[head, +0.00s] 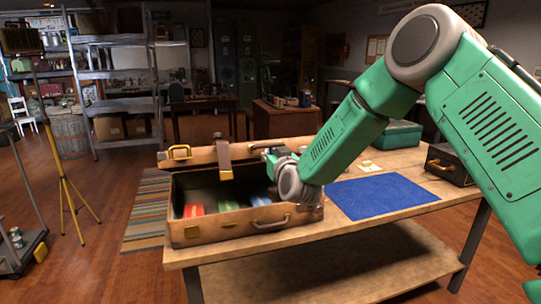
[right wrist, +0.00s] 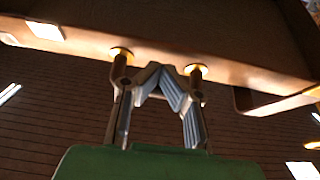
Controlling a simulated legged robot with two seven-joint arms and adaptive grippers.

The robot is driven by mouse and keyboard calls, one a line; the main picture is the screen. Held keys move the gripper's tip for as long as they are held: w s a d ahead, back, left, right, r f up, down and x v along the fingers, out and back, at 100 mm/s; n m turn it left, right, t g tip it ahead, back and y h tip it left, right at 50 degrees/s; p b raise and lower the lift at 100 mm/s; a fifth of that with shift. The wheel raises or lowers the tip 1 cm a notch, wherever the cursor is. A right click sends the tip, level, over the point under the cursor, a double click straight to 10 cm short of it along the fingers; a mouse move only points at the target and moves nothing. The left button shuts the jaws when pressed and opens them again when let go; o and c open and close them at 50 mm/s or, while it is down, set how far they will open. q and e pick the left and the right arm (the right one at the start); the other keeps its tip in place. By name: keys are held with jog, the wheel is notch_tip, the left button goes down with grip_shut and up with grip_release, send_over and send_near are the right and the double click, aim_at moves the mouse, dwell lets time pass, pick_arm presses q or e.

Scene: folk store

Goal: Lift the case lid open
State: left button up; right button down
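The tan leather case (head: 230,232) sits at the left end of the wooden table, its front wall and handle facing me. Its lid (head: 200,157) is raised at the back, with a brass clasp and a strap on its edge. The dark inside shows red, green and blue items. My right gripper (head: 268,150) is at the lid's edge, right of the strap; my wrist hides part of the case's right side. In the right wrist view, my gripper's fingers (right wrist: 162,76) lie close together just below the lid's brown edge (right wrist: 225,70). Whether they grip it is unclear. My left gripper is not in view.
A blue mat (head: 380,196) lies right of the case on the table (head: 330,225). A green box (head: 398,135) and a dark case (head: 448,164) stand farther right. A yellow tripod (head: 66,185) stands on the floor at left, with metal shelves (head: 115,70) behind.

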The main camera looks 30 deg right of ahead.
jog(key=shift+w+d+r+p, duration=0.1)
jog(key=shift+w+r+p, duration=0.25)
jog(key=shift+r, duration=0.25)
jog(key=shift+w+r+p, duration=0.2)
jog(key=shift+r+p, duration=0.25)
jog(key=shift+r, duration=0.15)
jog(key=shift+w+d+r+p, duration=0.1)
jog(key=shift+w+r+p, duration=0.25)
jog(key=shift+r, duration=0.2)
jog(key=shift+w+d+r+p, duration=0.1)
jog(key=shift+w+r+p, duration=0.2)
jog(key=shift+r, duration=0.25)
